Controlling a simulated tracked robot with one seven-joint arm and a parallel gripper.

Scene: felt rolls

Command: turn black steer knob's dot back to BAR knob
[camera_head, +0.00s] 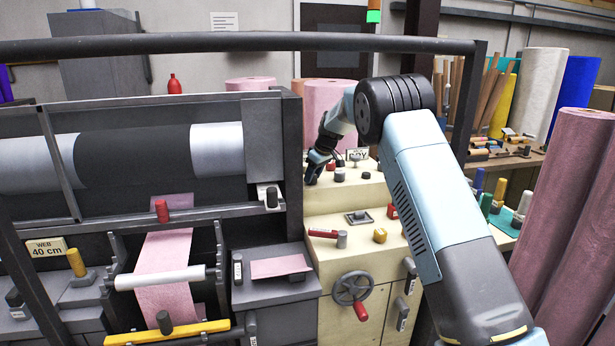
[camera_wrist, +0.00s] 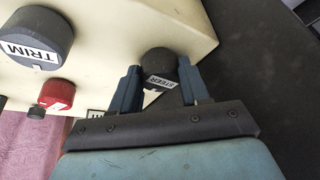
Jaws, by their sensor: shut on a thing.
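The black steer knob (camera_wrist: 158,64), with a white STEER label on its face, sits near the edge of the cream panel in the wrist view. My gripper (camera_wrist: 160,72) is shut on it, one blue finger on each side. I cannot make out a dot on the knob. A small white patch shows just below it, between the fingers. In the head view my gripper (camera_head: 315,168) is at the left end of the cream console's top, and it hides the steer knob there. I cannot tell which knob is the BAR knob.
A large black TRIM knob (camera_wrist: 38,36), a red knob (camera_wrist: 57,93) and a smaller black knob (camera_wrist: 37,112) are left of my gripper in the wrist view. The cream console (camera_head: 345,205) carries more knobs, a red lever and a handwheel (camera_head: 352,288). A dark rail (camera_head: 240,42) crosses above.

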